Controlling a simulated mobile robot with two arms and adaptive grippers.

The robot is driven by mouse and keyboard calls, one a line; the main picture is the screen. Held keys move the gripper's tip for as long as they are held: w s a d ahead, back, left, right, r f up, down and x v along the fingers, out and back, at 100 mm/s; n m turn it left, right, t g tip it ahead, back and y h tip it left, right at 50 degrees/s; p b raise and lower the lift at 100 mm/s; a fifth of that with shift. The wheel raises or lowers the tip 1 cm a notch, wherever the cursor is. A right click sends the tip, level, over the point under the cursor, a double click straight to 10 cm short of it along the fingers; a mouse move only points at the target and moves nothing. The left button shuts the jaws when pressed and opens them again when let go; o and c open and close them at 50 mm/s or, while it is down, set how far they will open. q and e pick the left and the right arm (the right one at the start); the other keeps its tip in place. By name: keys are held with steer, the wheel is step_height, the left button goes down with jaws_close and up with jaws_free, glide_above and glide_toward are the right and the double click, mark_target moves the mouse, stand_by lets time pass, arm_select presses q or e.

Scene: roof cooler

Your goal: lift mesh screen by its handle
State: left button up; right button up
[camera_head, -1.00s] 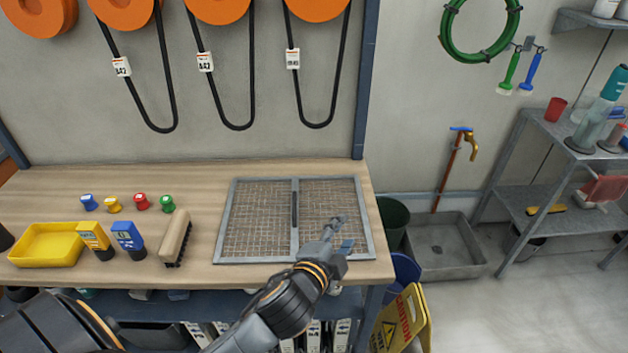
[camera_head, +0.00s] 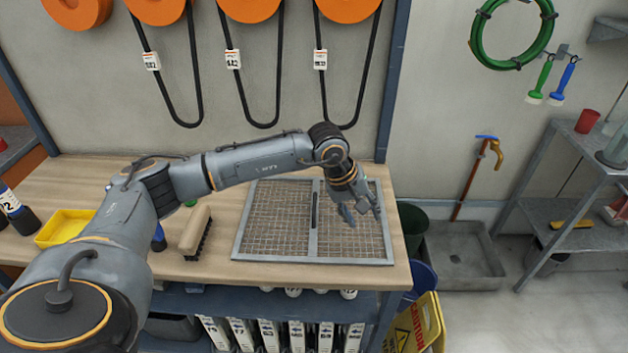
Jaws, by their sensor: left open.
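The mesh screen (camera_head: 273,222) lies flat on the wooden bench near its right end. It has a grey frame, two mesh panels and a middle bar. Its dark handle (camera_head: 315,211) stands on the middle bar. My left gripper (camera_head: 362,217) is open over the right mesh panel, to the right of the handle and apart from it. Its fingers point down. Whether the fingertips touch the mesh cannot be told. My right gripper is not in view.
A brush (camera_head: 196,232) lies left of the screen, and a yellow tray (camera_head: 64,227) is farther left. My left arm spans the bench and hides part of it. Belts (camera_head: 278,80) hang on the wall behind. A yellow floor sign (camera_head: 421,326) stands by the bench's right end.

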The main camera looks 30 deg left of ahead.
mark_target(315, 202)
arm_select(q)
steer(key=a+r+y, duration=0.3)
steer(key=a+y, duration=0.2)
steer(key=a, duration=0.8)
steer(key=shift+m, duration=0.5)
steer(key=b+x, duration=0.8)
steer(key=x, duration=0.4)
steer(key=shift+w+a+f, duration=0.1)
steer(key=shift+a+f, duration=0.1)
steer(key=shift+a, duration=0.05)
jaws_close()
steer(key=shift+r, duration=0.2)
steer(key=shift+w+r, duration=0.1)
steer(key=shift+r, duration=0.25)
steer(key=shift+r+p, duration=2.15)
steer(key=shift+r, duration=0.95)
